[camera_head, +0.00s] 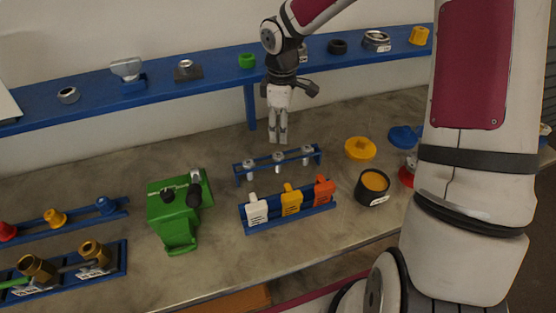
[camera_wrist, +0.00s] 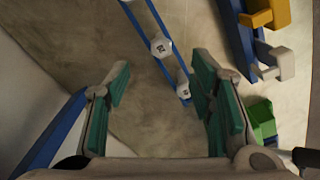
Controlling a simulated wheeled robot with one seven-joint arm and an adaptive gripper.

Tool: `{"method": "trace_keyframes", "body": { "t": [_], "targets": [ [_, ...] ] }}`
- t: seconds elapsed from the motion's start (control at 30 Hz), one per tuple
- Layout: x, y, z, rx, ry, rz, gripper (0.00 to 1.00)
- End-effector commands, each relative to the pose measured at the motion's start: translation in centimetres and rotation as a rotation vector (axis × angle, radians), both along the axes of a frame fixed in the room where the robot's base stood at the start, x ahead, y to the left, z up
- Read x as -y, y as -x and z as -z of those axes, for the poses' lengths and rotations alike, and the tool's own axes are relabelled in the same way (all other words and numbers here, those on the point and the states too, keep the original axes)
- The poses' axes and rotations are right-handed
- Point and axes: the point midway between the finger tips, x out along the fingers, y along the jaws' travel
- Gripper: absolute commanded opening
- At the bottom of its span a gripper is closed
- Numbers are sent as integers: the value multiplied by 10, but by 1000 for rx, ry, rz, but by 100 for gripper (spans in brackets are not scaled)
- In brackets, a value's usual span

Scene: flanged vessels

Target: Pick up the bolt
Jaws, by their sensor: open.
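Several silver bolts stand upright in a narrow blue rack (camera_head: 263,168): a left bolt (camera_head: 249,167), a middle bolt (camera_head: 278,160) and a right bolt (camera_head: 306,154). My gripper (camera_head: 278,140) points down, open and empty, above or just behind the rack near the middle bolt. In the wrist view the open green-padded fingers (camera_wrist: 160,88) flank bare table. One bolt head (camera_wrist: 160,46) lies ahead of the gap, and another (camera_wrist: 184,90) sits close to the right finger. I cannot tell which bolt the task means.
A blue holder (camera_head: 290,218) with white, yellow and orange tagged pieces stands in front of the rack. A green machine (camera_head: 178,212) is to the left. A black cup (camera_head: 372,187) and yellow cap (camera_head: 360,148) are to the right. A blue shelf (camera_head: 215,80) runs behind.

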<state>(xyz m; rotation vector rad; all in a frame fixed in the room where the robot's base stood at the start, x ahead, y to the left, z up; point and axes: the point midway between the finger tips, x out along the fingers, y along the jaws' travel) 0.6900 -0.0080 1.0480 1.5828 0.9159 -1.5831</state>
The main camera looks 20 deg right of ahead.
Motion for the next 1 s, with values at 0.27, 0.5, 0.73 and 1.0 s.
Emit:
{"method": "trace_keyframes", "body": {
  "t": [0.27, 0.5, 0.73, 1.0],
  "targets": [
    [-1, 1, 38, -1, 0, -1, 49],
    [-3, 1, 57, -3, -1, -1, 49],
    [-5, 0, 87, -2, -1, 1, 49],
    [-4, -1, 94, 1, 0, 1, 49]
  ]
}}
